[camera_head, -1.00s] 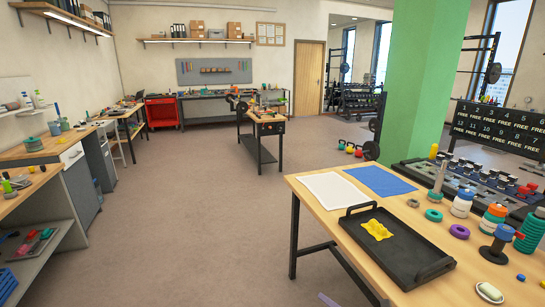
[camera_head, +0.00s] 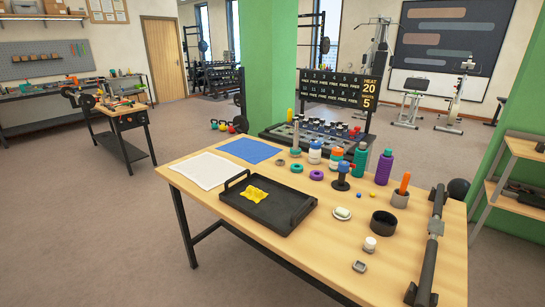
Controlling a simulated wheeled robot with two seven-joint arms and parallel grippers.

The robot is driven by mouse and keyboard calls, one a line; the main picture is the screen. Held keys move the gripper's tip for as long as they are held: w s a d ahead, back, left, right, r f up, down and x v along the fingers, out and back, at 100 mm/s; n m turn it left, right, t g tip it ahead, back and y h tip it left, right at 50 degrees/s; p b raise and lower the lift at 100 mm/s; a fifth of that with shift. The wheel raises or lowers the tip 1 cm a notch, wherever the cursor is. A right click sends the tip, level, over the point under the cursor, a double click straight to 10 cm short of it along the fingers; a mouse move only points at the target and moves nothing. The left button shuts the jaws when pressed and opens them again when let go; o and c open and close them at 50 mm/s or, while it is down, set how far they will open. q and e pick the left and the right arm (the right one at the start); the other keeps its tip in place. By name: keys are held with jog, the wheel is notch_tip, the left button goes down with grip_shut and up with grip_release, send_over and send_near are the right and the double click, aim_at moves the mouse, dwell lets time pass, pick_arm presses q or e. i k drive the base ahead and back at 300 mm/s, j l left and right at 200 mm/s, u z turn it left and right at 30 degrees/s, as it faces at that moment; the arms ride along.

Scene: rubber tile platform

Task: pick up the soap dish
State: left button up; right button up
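A small pale oval dish (camera_head: 335,215) with a whitish-green bar on it, which looks like the soap dish, lies on the wooden table (camera_head: 300,262). It is right of the black tray and left of a black round bowl. Neither of my grippers is in view.
The black tray (camera_head: 286,222) holds a yellow crumpled thing (camera_head: 254,194). A blue and black stand (camera_head: 342,178), a green bottle (camera_head: 360,160) and a purple bottle (camera_head: 383,167) stand behind the dish. A black bowl (camera_head: 383,223) and a long dark bar (camera_head: 431,250) lie right. The front table edge is clear.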

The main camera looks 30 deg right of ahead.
aim_at(342, 213)
jog(key=z, duration=1.7)
jog(key=k+j+z, duration=0.1)
jog(key=j+z, duration=0.3)
jog(key=k+j+z, duration=0.15)
jog(key=j+z, duration=0.2)
jog(key=k+j+z, duration=0.2)
jog(key=j+z, duration=0.2)
